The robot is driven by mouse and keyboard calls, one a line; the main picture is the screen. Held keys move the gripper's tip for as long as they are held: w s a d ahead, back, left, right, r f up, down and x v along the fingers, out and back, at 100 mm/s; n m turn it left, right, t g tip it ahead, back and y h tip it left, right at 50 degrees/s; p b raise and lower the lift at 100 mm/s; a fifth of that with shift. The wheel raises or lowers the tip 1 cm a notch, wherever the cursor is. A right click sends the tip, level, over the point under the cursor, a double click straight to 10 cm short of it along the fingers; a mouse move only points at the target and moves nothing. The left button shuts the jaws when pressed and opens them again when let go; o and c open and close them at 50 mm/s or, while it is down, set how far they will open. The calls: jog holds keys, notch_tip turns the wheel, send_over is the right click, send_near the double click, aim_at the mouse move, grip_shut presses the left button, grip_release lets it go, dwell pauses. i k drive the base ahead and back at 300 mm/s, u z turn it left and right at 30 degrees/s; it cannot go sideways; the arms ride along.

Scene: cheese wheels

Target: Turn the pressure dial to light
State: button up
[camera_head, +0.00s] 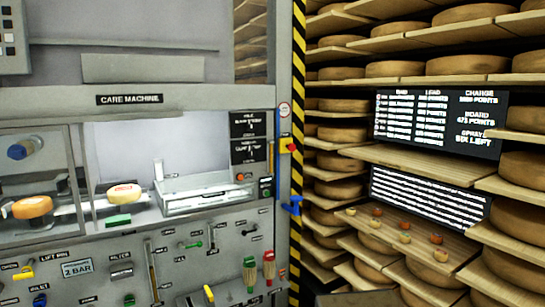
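A small sign reading "PRESSURE 2 BAR" (78,268) is on the lower left of the care machine's front panel. Several small controls with labels surround it. A black control (121,272) is just right of the sign, under a label that seems to read "FILTER". A yellow control (24,272) is to the left, near a "LIFT PIN" label. I cannot tell which control is the pressure dial, or its setting; the lettering is too small. My gripper is not in view.
The care machine (130,99) fills the left, with an orange cheese (32,207) and a yellowish cheese (125,192) inside. Red and green handled tools (269,266) stand at the panel's bottom. A striped post (297,100) separates it from shelves of cheese wheels (467,65).

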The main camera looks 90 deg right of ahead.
aim_at(250, 154)
jog(key=u, duration=0.3)
jog(key=k, duration=0.45)
jog(key=z, duration=2.25)
jog(key=i, duration=1)
jog(key=z, duration=0.05)
jog(key=k, duration=0.2)
jog(key=z, duration=0.05)
